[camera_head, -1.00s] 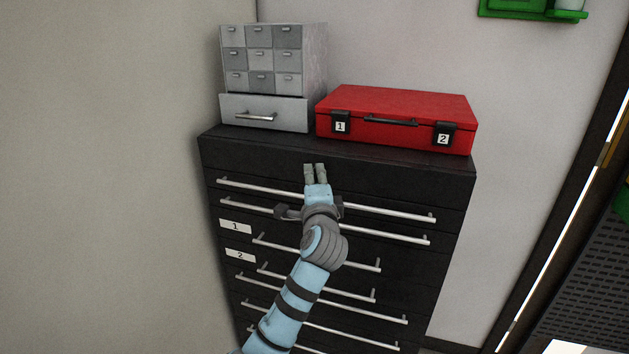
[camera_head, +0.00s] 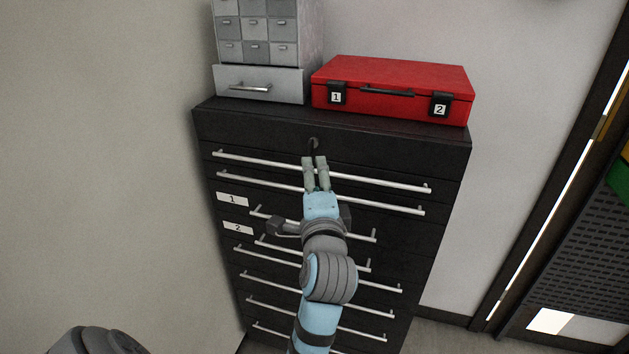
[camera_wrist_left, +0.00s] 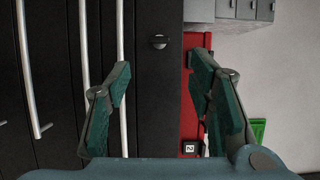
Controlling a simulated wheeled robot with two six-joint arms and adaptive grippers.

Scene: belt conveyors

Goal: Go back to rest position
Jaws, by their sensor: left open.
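My left gripper (camera_head: 314,162) is open and empty. In the head view it is in front of the upper part of a black drawer cabinet (camera_head: 400,150), with its fingertips just below a dark round lock (camera_head: 314,143). In the left wrist view the two green-padded fingers (camera_wrist_left: 163,82) stand wide apart with nothing between them. The cabinet's black front (camera_wrist_left: 157,100) and the lock (camera_wrist_left: 158,41) show beyond them. I cannot tell the exact gap to the cabinet. My right gripper is not in view.
A red case (camera_head: 395,80) with latches labelled 1 and 2 and a grey small-drawer unit (camera_head: 312,35) stand on the cabinet. Long bar handles (camera_head: 390,184) stick out from its front. A beige wall (camera_head: 100,150) is at the left. Some floor (camera_head: 440,328) shows at the right.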

